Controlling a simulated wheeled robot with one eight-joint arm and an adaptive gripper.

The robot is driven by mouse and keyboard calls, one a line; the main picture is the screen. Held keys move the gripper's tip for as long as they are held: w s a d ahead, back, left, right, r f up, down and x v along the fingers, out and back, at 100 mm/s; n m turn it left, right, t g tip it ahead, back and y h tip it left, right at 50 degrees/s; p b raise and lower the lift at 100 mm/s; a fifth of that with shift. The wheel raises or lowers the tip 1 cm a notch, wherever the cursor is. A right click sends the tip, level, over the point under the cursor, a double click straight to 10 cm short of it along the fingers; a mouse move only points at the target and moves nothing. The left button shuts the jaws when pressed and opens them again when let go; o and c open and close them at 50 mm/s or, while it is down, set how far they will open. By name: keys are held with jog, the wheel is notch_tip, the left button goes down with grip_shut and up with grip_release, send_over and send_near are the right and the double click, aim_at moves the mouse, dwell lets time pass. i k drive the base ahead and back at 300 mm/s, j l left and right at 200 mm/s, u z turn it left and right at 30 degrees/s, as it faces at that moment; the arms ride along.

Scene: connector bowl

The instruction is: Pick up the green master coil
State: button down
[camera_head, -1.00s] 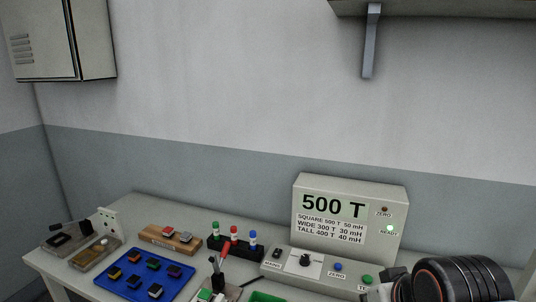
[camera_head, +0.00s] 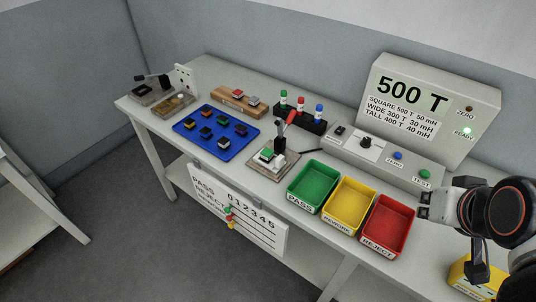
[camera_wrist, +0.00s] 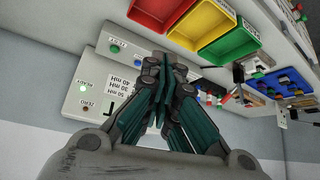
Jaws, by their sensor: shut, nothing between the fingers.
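A small green-topped coil (camera_head: 267,154) sits in the test fixture (camera_head: 285,176), beside its upright lever with a red handle (camera_head: 286,121). It is the only green-topped coil I can make out, and I cannot read a label on it. My gripper (camera_head: 424,205) is at the right, beside the red bin, well apart from the green coil. In the wrist view its fingers (camera_wrist: 163,78) are shut and empty.
A blue tray (camera_head: 239,147) holds several dark coils. Green (camera_head: 297,204), yellow (camera_head: 333,223) and red (camera_head: 372,246) bins stand along the front edge, between my gripper and the fixture. The meter (camera_head: 435,82) reads 500 T. Several markers stand in a black rack (camera_head: 291,123).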

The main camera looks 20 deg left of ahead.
aim_at(267, 154)
jog(key=z, duration=0.5)
jog(key=j+z, duration=0.35)
jog(key=j, duration=0.15)
jog(key=j+z, duration=0.35)
jog(key=j, duration=0.15)
jog(key=k+j+z, duration=0.15)
jog(key=j+z, duration=0.2)
jog(key=k+j, duration=0.05)
jog(key=j, duration=0.05)
